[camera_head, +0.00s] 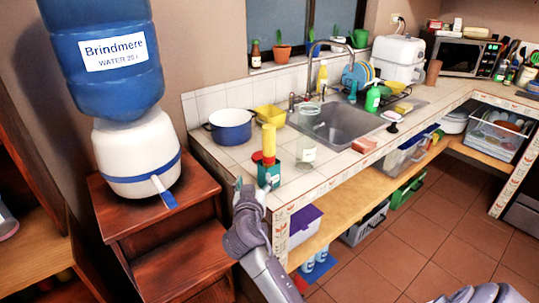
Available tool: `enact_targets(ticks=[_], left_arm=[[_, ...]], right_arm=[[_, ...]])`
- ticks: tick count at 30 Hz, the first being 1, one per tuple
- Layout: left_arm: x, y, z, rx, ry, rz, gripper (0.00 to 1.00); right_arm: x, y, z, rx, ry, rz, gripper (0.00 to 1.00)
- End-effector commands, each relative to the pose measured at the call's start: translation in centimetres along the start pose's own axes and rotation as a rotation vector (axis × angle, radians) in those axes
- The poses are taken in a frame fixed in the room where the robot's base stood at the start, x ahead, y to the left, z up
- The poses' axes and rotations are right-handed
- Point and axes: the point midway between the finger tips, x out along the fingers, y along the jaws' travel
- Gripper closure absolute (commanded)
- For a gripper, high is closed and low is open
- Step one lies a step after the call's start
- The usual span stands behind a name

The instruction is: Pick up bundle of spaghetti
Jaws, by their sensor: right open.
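The bundle of spaghetti (268,141) looks like an upright yellow cylinder near the left front corner of the tiled counter. Its lower end meets a red part and a dark green can (269,175); I cannot tell whether it stands in the can or behind it. My right gripper (253,187) is open at the counter's front edge, just below and in front of the can. Its fingers point up toward the can, and nothing shows between them. The spaghetti is above and beyond the fingertips, apart from them. My left gripper is not in view.
A clear glass jar (306,143) stands close to the right of the can. A blue pot (230,127) and a yellow bowl (271,117) are behind. The sink (345,122) is farther right. A wooden stepped stand (165,225) holding a water dispenser (138,158) is at left.

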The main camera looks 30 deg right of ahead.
Motion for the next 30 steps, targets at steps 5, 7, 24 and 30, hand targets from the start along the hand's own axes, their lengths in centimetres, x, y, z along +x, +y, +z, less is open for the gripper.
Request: enact_targets(ticks=[5,7,24,30], left_arm=[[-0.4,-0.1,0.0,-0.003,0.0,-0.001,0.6],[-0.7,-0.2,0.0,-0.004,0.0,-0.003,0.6],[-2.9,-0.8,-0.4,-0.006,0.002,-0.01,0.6],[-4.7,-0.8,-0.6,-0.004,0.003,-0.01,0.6]], right_arm=[[-0.9,2.8,-6.3,0.106,0.101,0.086,0.32],[-0.4,3.2,-7.1,0.117,0.112,0.096,0.32],[7.6,4.1,-7.9,0.117,0.111,0.095,0.32],[10.2,4.8,-8.3,0.112,0.111,0.096,0.32]])
